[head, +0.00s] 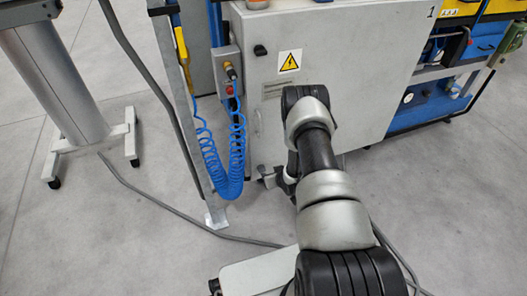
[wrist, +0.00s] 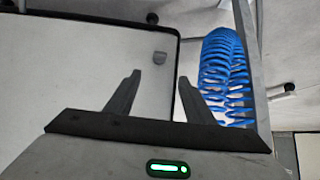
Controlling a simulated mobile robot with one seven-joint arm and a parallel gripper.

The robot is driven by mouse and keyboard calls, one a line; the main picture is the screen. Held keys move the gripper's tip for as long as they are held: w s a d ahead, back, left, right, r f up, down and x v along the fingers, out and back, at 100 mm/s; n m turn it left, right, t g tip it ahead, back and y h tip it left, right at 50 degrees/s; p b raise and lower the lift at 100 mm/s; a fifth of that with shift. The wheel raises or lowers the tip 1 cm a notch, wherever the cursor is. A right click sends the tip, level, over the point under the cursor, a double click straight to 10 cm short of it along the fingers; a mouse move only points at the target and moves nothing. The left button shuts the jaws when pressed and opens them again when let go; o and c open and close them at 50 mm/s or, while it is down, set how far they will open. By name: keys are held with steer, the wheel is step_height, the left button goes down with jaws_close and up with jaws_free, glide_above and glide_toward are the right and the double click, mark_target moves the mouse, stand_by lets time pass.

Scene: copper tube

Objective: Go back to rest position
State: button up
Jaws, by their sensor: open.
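My gripper (wrist: 157,97) shows in the wrist view with its two dark fingers apart and nothing between them. In the wrist view it is in front of a light grey cabinet door with a small grey latch (wrist: 160,57). In the head view my arm reaches forward from the bottom right toward the grey cabinet (head: 345,75). The gripper itself is mostly hidden behind my arm there. No copper tube can be made out in either view.
A blue coiled hose (head: 222,160) hangs beside the cabinet on a metal post; it also shows in the wrist view (wrist: 224,75). A wheeled stand (head: 65,85) is at left. Dark cables (head: 180,212) lie on the floor. Blue and yellow bins (head: 490,30) are at upper right. Open floor lies at left.

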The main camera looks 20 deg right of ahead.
steer(key=w+r+h, duration=0.1)
steer(key=w+r, duration=0.4)
steer(key=r, duration=0.9)
step_height(320, 180, up, 21)
steer(key=s+a+g, duration=0.1)
steer(key=s, duration=0.1)
steer(key=s+a+r+g, duration=0.1)
steer(key=s+a+r, duration=0.2)
steer(key=s+r, duration=0.55)
steer(key=s+a+r, duration=0.3)
steer(key=s+r, duration=0.4)
steer(key=r, duration=0.3)
steer(key=s+a+r+g, duration=0.1)
steer(key=s+a+r, duration=0.15)
steer(key=s, duration=0.75)
steer(key=s+a+r, duration=0.1)
steer(key=s+a, duration=0.2)
steer(key=s, duration=0.6)
step_height(320, 180, up, 21)
steer(key=p, duration=2)
steer(key=shift+s+d+f+m+y, duration=0.15)
steer(key=shift+s+m+y, duration=0.05)
steer(key=shift+m+y, duration=0.1)
